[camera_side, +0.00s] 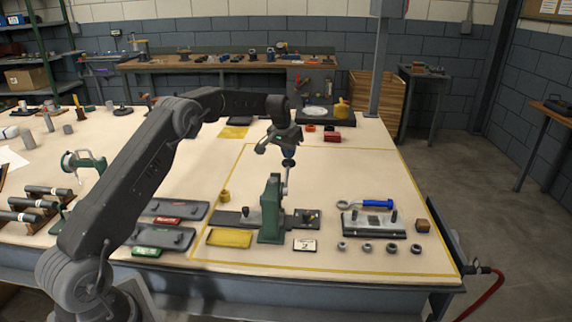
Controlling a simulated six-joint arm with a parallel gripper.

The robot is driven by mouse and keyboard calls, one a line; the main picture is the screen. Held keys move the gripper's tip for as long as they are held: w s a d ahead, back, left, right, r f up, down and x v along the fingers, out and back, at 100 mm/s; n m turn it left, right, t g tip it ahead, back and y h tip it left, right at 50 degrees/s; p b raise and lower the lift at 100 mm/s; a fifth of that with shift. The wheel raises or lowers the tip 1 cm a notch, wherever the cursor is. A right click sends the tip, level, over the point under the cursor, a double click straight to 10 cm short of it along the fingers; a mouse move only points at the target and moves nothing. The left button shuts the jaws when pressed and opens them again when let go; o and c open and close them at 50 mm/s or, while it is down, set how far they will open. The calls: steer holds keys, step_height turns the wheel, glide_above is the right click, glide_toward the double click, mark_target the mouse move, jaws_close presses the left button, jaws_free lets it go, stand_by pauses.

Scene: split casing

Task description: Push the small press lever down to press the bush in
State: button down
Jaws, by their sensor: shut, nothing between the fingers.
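The small press (270,215) is a green upright on a dark base, near the middle of the bench. Its lever (285,184) is a thin light rod that stands up steeply on the right side of the upright, with a dark knob (289,163) at its top. My gripper (288,153) is shut and empty, pointing down right at the lever's knob. I cannot tell whether it touches the knob. The bush in the press is too small or hidden to make out.
A yellow ring-like part (224,196) stands left of the press. A yellow pad (229,238) and a small label card (304,244) lie in front. To the right are a plate fixture (374,225), a blue-handled tool (376,203) and several nuts. The bench behind the press is mostly clear.

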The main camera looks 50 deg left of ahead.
steer(key=shift+s+x, duration=0.15)
steer(key=shift+x, duration=0.7)
steer(key=shift+s+x, duration=0.1)
steer(key=shift+x, duration=0.75)
stand_by(2.6)
steer(key=shift+a, duration=0.15)
step_height(320, 180, up, 11)
stand_by(1.1)
